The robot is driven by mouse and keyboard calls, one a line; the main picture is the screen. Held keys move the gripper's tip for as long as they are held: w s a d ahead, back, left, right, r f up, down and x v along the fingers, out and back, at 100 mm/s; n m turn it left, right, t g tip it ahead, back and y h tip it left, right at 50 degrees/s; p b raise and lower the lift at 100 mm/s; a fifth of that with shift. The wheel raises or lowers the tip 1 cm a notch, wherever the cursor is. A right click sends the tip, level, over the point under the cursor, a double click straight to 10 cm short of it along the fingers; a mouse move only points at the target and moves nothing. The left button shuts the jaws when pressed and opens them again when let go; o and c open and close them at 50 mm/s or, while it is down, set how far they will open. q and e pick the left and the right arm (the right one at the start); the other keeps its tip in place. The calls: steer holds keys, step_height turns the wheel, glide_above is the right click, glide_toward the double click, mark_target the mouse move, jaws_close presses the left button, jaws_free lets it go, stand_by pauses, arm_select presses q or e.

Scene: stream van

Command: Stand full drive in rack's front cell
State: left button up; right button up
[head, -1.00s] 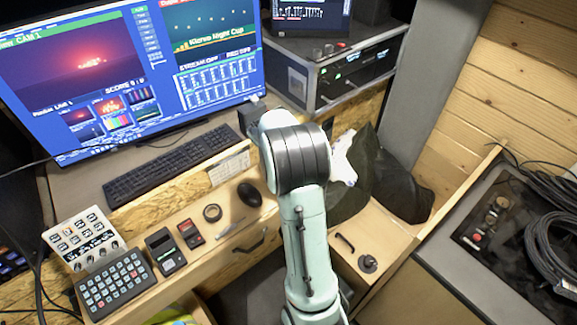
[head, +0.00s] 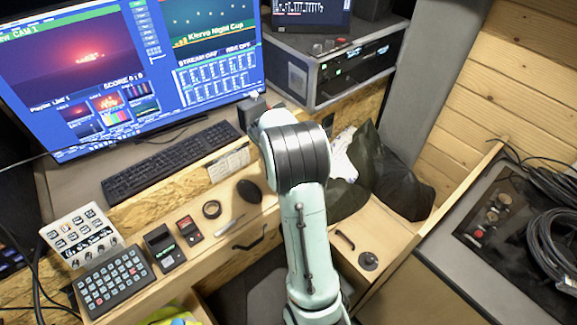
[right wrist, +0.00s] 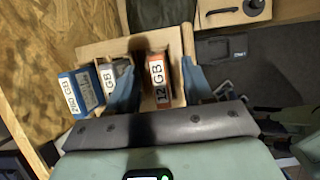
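In the right wrist view, an orange-red drive (right wrist: 157,82) with a white label ending in "12 GB" stands in a light wooden rack (right wrist: 175,48). My right gripper (right wrist: 160,84) is open, with one blue finger on each side of this drive and gaps showing between. A grey drive (right wrist: 108,76) and a blue drive (right wrist: 80,92) stand to the left of it. I cannot tell from the labels which drive is the full one. In the head view my right arm hides its own gripper and the rack. My left gripper is not in view.
The desk holds a keyboard (head: 170,160), a mouse (head: 249,192), a tape roll (head: 211,209), a small card reader (head: 164,249) and a button pad (head: 115,281). A dark bag (head: 395,185) lies right of my arm. A wooden board edge (right wrist: 35,60) borders the drives at left.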

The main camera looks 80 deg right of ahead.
steer(key=p+v, duration=0.1)
steer(key=v, duration=1.2)
steer(key=shift+r, duration=0.2)
